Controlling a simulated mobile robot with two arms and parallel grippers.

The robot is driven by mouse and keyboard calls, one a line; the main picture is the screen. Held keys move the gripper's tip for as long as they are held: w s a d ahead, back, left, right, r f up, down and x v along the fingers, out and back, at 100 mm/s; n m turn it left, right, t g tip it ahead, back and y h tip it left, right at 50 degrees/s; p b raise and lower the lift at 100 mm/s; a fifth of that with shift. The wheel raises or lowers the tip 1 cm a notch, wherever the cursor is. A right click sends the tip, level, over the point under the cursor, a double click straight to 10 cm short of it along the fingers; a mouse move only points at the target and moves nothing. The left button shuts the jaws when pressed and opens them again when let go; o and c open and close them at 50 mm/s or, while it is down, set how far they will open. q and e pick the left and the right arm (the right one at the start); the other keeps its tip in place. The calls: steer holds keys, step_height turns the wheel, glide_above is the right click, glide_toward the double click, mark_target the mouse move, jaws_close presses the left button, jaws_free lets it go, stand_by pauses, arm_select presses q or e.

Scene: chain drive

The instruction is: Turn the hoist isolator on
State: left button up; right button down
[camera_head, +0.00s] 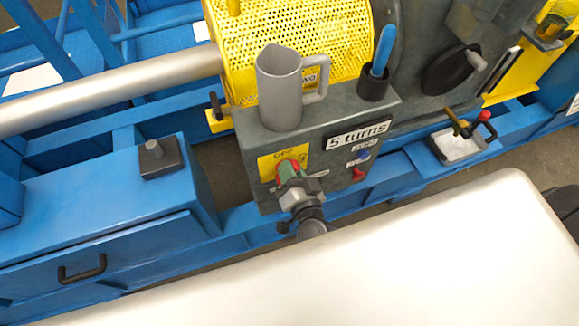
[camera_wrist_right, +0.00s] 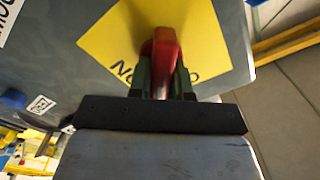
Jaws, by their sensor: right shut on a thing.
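The isolator's red handle sits on a yellow plate (camera_head: 267,163) on the front of a grey control box (camera_head: 240,130). "OFF" is readable at the top of the plate. My right gripper (camera_head: 291,170) is at the plate with its green fingers shut on the red handle. In the right wrist view the red handle (camera_wrist_right: 163,55) stands between the two fingers of my right gripper (camera_wrist_right: 162,78), in front of the yellow plate (camera_wrist_right: 115,35). The gripper hides much of the handle, so its exact setting is unclear. My left gripper is not in view.
A grey jug (camera_head: 279,95) and a cup (camera_head: 373,88) with a blue-handled tool stand on the box. A "5 turns" label (camera_head: 359,135) and a red knob (camera_head: 358,174) are to the right. A yellow mesh guard (camera_head: 290,35) rises behind. A pale surface (camera_head: 400,260) fills the foreground.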

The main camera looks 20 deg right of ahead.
steer(key=m, duration=0.4)
steer(key=shift+d+f+m, duration=0.15)
steer(key=shift+m, duration=0.15)
steer(key=m, duration=0.5)
steer(key=shift+f+b, duration=0.3)
steer(key=shift+b, duration=0.1)
steer(key=shift+m, duration=0.3)
steer(key=c, duration=1)
jaws_free()
steer(key=shift+c, duration=0.2)
steer(key=s+b, duration=0.1)
steer(key=s, duration=0.9)
steer(key=shift+s+d, duration=0.2)
steer(key=shift+s, duration=0.2)
